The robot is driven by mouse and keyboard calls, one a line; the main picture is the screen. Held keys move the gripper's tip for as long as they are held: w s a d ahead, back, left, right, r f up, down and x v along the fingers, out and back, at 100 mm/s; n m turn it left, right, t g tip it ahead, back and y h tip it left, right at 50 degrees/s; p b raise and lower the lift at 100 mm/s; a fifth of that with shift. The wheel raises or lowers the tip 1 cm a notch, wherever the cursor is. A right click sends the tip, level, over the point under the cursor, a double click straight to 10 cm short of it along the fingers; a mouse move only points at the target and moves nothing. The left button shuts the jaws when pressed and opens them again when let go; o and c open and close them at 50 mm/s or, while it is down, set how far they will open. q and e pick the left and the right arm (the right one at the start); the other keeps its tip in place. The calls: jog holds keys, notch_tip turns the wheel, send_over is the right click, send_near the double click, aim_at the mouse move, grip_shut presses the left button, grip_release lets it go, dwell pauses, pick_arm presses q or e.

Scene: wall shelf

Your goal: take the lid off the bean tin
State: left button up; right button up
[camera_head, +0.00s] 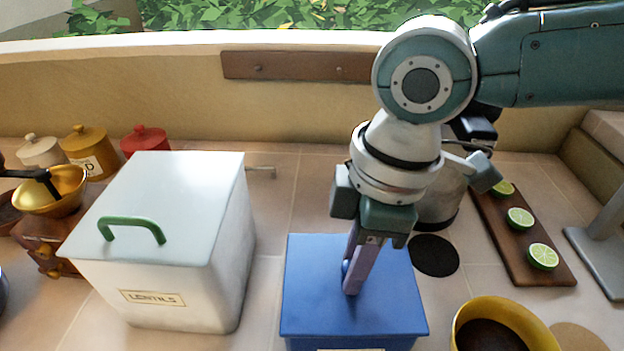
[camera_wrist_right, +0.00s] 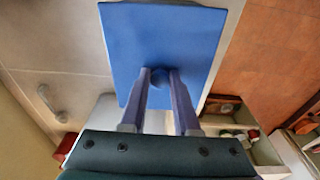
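A blue square tin with a flat blue lid (camera_head: 315,285) stands at the front middle in the head view. Its label is cut off by the bottom edge, so I cannot read it. The lid also shows in the wrist view (camera_wrist_right: 190,40), with a small round blue knob (camera_wrist_right: 158,84) at its middle. My right gripper (camera_head: 353,280) points down at the lid from above. Its two purple fingers (camera_wrist_right: 160,80) stand on either side of the knob and appear closed on it. I see no clear gap under the lid. My left gripper is in neither view.
A white LENTILS tin (camera_head: 180,205) with a green handle stands left of the blue tin. A yellow pot (camera_head: 465,318) is close at the front right. A board (camera_head: 500,238) with limes lies further right. Small lidded jars (camera_head: 88,150) stand at the back left.

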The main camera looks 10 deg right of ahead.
grip_shut()
jog(key=shift+r, duration=0.1)
